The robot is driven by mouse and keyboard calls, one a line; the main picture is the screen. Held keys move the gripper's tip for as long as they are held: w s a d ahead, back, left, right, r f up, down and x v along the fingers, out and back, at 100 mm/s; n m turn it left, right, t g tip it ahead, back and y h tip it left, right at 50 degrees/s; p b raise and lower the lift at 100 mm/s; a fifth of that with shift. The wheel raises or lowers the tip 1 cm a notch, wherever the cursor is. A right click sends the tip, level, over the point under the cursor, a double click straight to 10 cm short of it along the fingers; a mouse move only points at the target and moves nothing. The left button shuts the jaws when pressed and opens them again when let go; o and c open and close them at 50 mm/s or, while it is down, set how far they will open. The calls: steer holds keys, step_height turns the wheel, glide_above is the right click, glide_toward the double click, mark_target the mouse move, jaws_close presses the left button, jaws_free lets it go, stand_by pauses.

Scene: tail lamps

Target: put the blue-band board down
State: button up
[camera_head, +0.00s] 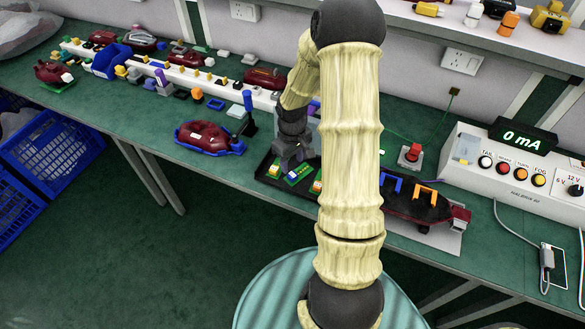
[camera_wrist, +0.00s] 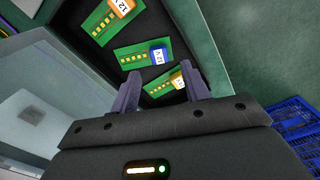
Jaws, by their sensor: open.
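The blue-band board (camera_wrist: 135,58) is a green board with a blue end block. It lies in the black tray (camera_wrist: 85,68), between two other green boards, and also shows in the head view (camera_head: 298,175). My gripper (camera_wrist: 162,73) is open, its fingers apart with nothing clamped between them. The board lies just beyond the fingertips in the wrist view; I cannot tell whether they touch it.
An orange-band board (camera_wrist: 105,18) and a yellowish-band board (camera_wrist: 160,86) lie beside it. A dark red lamp housing (camera_head: 415,203) is to the right, another red lamp (camera_head: 205,137) to the left. A test box (camera_head: 510,175) reads 0 mA. Green bench shows between them.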

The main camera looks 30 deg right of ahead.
mark_target(293, 175)
steer(key=shift+d+r, duration=0.1)
steer(key=shift+r, duration=2.7)
steer(key=s+a+r+m+t, duration=0.2)
steer(key=s+a+r+m, duration=0.1)
steer(key=s+a+r, duration=0.6)
steer(key=s+a, duration=0.3)
steer(key=shift+s+a+r+t, duration=0.2)
steer(key=shift+a+t, duration=0.1)
steer(key=shift+a, duration=0.1)
steer(key=shift+f, duration=0.1)
